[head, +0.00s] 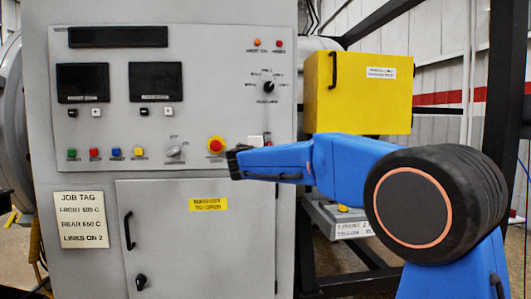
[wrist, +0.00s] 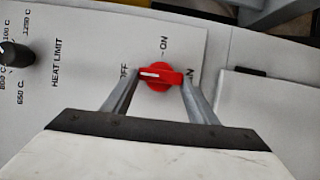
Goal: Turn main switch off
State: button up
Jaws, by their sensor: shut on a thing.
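The main switch is a red knob (wrist: 162,77) with a white pointer line, seen in the wrist view between my fingers. Its pointer line faces left in that view, towards the OFF label (wrist: 125,74). The ON label (wrist: 164,47) is above the knob, and a partly hidden label ending in "IN" is at its right. My gripper (wrist: 160,82) is shut on the knob, one finger at each end. In the head view my gripper (head: 236,162) is at the lower right of the control panel (head: 200,75); the knob is not clearly visible there.
A black heat limit knob (wrist: 14,53) shows in the wrist view. A yellow box (head: 358,95) stands to the right.

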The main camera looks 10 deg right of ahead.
jog(key=o, duration=1)
jog(key=shift+f, duration=0.1)
jog(key=shift+o, duration=0.2)
jog(key=shift+s, duration=0.1)
jog(key=v, duration=1.7)
jog(key=shift+s, duration=0.15)
jog(key=s+d+f+m+g, duration=0.35)
jog(key=s+d+f, duration=0.45)
jog(key=d, duration=0.3)
jog(key=s+d+f+m+g, duration=0.3)
jog(key=s+d+f+g, duration=0.2)
jog(key=s+d+f, duration=0.55)
jog(key=s+f+m+g+y, duration=0.1)
jog(key=s+f+m+y, duration=0.2)
jog(key=s+f, duration=0.5)
jog(key=s+f+m+g+y, duration=0.2)
jog(key=s+f+m+y, duration=0.2)
jog(key=s+f, duration=0.5)
jog(key=s, duration=0.7)
jog(key=shift+d+f, duration=0.3)
jog(key=shift+f, duration=0.05)
